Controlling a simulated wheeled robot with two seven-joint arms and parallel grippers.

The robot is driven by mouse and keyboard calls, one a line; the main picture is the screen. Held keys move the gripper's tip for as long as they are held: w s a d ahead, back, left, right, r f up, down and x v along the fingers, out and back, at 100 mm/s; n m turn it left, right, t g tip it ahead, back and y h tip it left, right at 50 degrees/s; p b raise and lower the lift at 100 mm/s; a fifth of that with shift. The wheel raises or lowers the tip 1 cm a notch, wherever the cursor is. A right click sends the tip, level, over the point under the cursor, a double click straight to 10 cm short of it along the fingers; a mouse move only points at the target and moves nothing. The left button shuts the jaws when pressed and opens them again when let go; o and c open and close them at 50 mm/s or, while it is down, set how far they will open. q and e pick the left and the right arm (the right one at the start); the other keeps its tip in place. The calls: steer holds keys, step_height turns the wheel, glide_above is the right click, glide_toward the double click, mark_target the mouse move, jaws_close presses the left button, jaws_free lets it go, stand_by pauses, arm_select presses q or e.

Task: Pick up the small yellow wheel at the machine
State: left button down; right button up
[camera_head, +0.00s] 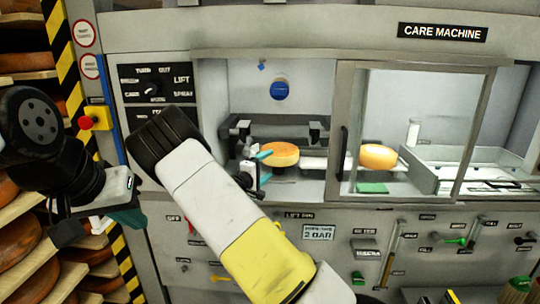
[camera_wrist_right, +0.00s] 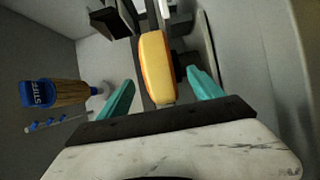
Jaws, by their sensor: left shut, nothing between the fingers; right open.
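A small yellow-orange wheel (camera_head: 280,153) sits in the left opening of the care machine (camera_head: 340,35), on a holder between dark brackets. In the right wrist view the wheel (camera_wrist_right: 155,62) stands just ahead of and between the teal fingers. My right gripper (camera_wrist_right: 160,90) is open, with a gap on each side of the wheel. In the head view my right gripper (camera_head: 262,167) is at the wheel's left side, partly hidden by my arm. My left gripper (camera_head: 128,216) is shut and empty at the left, away from the wheel.
A second orange wheel (camera_head: 378,158) shows behind the framed clear panel (camera_head: 415,120). A brush with a blue STIFF label (camera_wrist_right: 38,93) is left in the wrist view. Shelves of cheese wheels (camera_head: 20,245) stand at far left. Tools hang on the front panel (camera_head: 340,215).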

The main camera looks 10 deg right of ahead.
mark_target(273, 161)
steer(key=x, duration=0.4)
steer(key=shift+w+d+r, duration=0.1)
steer(key=shift+w+d, duration=0.05)
steer(key=shift+d, duration=0.15)
jaws_close()
steer(key=shift+r, duration=0.2)
